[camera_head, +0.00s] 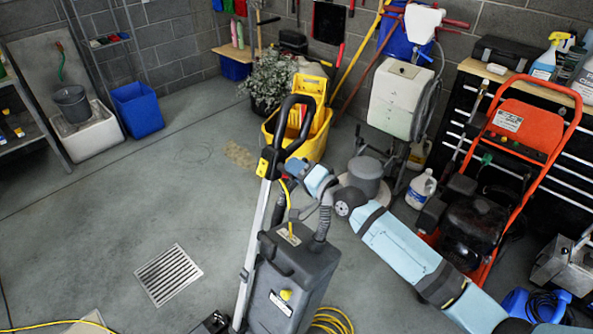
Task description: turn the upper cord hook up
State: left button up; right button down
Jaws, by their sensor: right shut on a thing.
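A grey upright floor machine (290,275) stands at the bottom middle, with a metal pole (255,225) and a black loop handle (301,102). The upper cord hook (263,167) shows as a small yellow part near the top of the pole, just below the handle. My right arm reaches in from the lower right. My right gripper (281,166) is shut at the yellow hook, right of the pole; its fingertips are small and partly hidden. A yellow cord (288,195) hangs from there to the machine's body. My left gripper is not in view.
A yellow mop bucket (318,135) stands just behind the handle. An orange-framed machine (535,125) and a white jug (421,189) are at the right. Yellow cord (333,321) lies by the machine's base. The floor at left around the drain grate (168,273) is mostly clear.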

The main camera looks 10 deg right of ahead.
jog(key=n, duration=0.4)
jog(key=shift+s+a+r+n, duration=0.15)
jog(key=shift+r+n, duration=0.1)
jog(key=shift+n, duration=0.15)
jog(key=shift+s+a+r+n+p, duration=0.1)
jog(key=shift+n+p, duration=0.25)
jog(key=shift+n, duration=0.75)
jog(key=shift+a+r+n+p, duration=0.1)
jog(key=shift+n+p, duration=0.2)
jog(key=shift+n, duration=0.8)
jog(key=shift+f, duration=0.1)
jog(key=c, duration=1)
grip_release()
